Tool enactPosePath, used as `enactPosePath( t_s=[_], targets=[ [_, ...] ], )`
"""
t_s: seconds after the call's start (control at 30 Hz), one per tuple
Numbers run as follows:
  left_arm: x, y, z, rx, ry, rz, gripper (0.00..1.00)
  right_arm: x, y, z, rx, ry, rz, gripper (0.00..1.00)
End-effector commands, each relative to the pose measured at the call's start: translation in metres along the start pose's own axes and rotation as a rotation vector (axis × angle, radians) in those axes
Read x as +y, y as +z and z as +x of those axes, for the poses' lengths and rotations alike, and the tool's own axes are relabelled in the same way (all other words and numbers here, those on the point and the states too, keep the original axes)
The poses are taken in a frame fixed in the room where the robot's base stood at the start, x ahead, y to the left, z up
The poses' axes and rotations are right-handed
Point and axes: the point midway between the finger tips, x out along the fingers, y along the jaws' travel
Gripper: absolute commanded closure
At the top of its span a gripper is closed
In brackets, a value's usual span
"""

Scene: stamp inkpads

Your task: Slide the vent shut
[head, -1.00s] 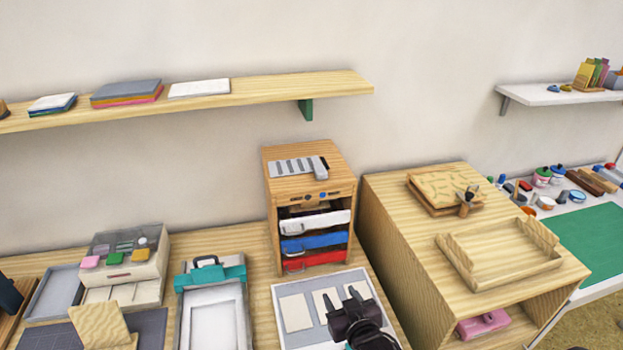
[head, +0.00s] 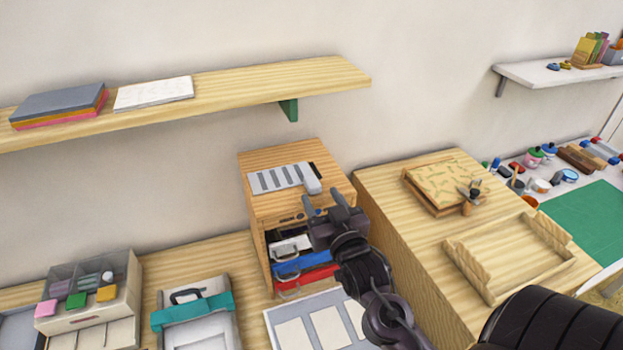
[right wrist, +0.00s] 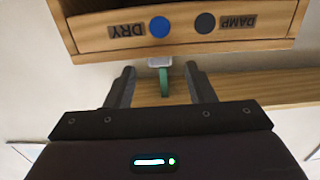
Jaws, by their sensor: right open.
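The grey slatted vent (head: 280,178) lies on top of the wooden cabinet (head: 262,212). Its raised tab (head: 312,185) stands at the right end, with a dark gap beside it. My right gripper (head: 327,199) is open and empty, just in front of the cabinet's top front edge, near the tab. In the right wrist view, which is upside down, the pale tab (right wrist: 160,61) shows between the open fingers (right wrist: 160,73), apparently beyond them. Contact cannot be seen. My left gripper is out of view.
Below the top, the cabinet holds white, blue and red drawers (head: 303,262), partly hidden by my arm. A wooden box unit (head: 395,215) stands close on the right. A wall shelf (head: 235,93) hangs behind and above. A card tray (head: 272,318) lies in front.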

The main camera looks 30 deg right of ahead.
Motion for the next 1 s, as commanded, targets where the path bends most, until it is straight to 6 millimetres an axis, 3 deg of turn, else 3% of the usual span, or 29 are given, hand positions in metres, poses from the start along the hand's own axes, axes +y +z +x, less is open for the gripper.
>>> enactPosePath(
  t_s=[0.3, 0.5, 0.7, 1.0],
  targets=[
    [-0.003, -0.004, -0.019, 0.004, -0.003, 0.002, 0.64, 0.0, -0.003, 0.047, 0.0, 0.0, -0.001, 0.51],
    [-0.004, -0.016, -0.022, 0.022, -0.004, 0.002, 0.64, 0.0, -0.001, 0.057, 0.0, 0.0, 0.0, 0.51],
    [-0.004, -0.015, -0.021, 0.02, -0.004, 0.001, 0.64, 0.0, 0.0, 0.057, -0.001, 0.0, 0.0, 0.51],
    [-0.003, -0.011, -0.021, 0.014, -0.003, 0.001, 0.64, 0.0, 0.0, 0.057, -0.001, 0.0, 0.0, 0.88]
  ],
)
